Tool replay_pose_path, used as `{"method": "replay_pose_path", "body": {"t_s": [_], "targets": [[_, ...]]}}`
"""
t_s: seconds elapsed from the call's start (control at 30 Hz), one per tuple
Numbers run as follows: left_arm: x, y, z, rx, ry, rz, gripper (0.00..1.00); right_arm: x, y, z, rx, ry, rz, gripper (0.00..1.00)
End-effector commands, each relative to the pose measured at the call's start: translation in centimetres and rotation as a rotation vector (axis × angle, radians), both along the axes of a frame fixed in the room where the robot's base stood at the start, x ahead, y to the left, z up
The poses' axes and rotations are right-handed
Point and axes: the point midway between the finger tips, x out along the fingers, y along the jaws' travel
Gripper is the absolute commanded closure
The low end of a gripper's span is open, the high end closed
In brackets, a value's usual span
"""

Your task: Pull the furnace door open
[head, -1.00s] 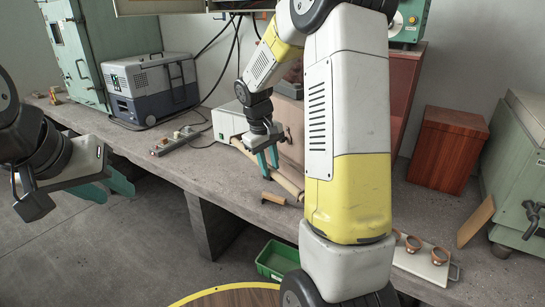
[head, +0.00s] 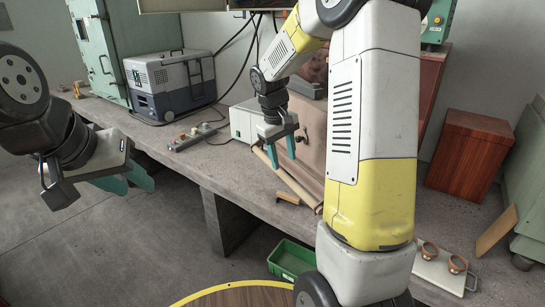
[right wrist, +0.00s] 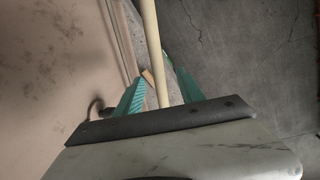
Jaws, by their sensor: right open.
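The furnace looks like a pinkish-brown box on the bench, partly hidden behind my right arm in the head view. Its door (head: 312,140) is a flat pinkish panel, which also fills the left of the right wrist view (right wrist: 50,70). I cannot tell whether it is ajar. A long cream bar handle (head: 296,188) runs along its front. My right gripper (head: 282,153) is open over the bar. In the right wrist view the bar (right wrist: 151,35) passes between its teal fingers (right wrist: 154,78), with no clear grip. My left gripper (head: 126,182) is open and empty, away from the bench.
A small wooden block (head: 288,198) lies on the bench edge below the bar. A white box (head: 243,122), a power strip (head: 195,137) and a grey cooler (head: 170,82) stand left. A green crate (head: 290,258) is on the floor. Floor before the bench is mostly clear.

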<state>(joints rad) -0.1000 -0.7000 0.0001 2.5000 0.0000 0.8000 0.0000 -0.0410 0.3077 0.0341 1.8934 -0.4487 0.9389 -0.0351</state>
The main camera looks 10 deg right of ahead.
Motion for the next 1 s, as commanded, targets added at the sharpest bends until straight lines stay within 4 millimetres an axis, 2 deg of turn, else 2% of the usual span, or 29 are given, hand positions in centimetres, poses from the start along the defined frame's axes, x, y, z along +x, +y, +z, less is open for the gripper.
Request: {"method": "replay_pose_path", "body": {"t_s": [0.1,0.3,0.63,0.77,0.87,1.0], "targets": [[0.0,0.0,0.0,0.0,0.0,0.0,0.64,0.0,0.4,2.3,0.0,-0.005,0.001,0.54],[0.0,0.0,0.0,0.0,0.0,0.0,0.64,-0.2,0.9,4.7,0.0,-0.004,0.001,0.54],[0.0,0.0,0.0,0.0,0.0,0.0,0.64,-0.3,1.0,5.2,0.0,-0.003,0.002,0.54],[0.0,0.0,0.0,0.0,0.0,0.0,0.64,-0.6,1.0,5.6,0.006,-0.012,-0.003,0.78],[0.0,0.0,0.0,0.0,0.0,0.0,0.64,-2.1,1.2,6.9,0.032,-0.042,-0.018,0.98],[0.0,0.0,0.0,0.0,0.0,0.0,0.64,-6.1,1.8,9.6,0.105,-0.122,-0.06,1.0]]}}
